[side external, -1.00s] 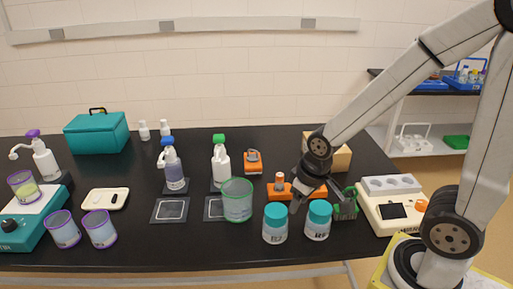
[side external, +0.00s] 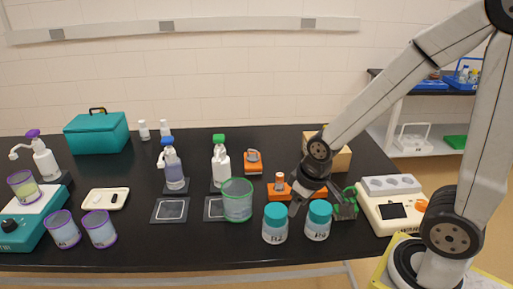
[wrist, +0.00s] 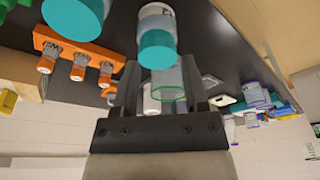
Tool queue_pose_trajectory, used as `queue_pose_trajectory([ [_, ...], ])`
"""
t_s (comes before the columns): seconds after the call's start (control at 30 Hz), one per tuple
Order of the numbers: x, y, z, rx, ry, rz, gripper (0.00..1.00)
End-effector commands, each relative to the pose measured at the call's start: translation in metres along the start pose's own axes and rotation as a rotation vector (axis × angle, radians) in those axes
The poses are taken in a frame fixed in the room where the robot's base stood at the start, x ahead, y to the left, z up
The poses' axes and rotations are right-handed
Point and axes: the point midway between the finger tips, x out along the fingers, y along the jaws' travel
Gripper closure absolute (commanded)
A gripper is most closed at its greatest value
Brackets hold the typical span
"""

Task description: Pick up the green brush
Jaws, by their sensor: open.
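A green object that looks like the brush (side external: 349,203), with a dark part beside it, stands on the black table just right of my gripper, behind and right of the right teal-lidded jar. My gripper partly covers it, so its full shape cannot be told. My gripper (side external: 314,200) is open and points down, low over the table behind the two teal-lidded jars. In the wrist view my two fingers (wrist: 161,78) are apart with nothing held between them. Green shapes (wrist: 15,68) at the left edge there may be the brush.
Two teal-lidded jars (side external: 318,221) (side external: 275,224) stand close in front. An orange rack (side external: 277,189) is left of my gripper. A white device (side external: 392,210) stands right and a cardboard box (side external: 340,158) behind. A green-rimmed beaker (side external: 238,201) stands left of the jars.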

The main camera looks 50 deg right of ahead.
Motion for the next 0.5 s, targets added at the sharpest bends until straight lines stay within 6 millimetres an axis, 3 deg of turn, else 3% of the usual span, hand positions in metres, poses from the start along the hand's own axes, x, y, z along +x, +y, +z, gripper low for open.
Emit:
queue_pose_trajectory([
  [0.5,0.0056,0.0029,0.0088,-0.049,-0.069,0.024,0.43],
])
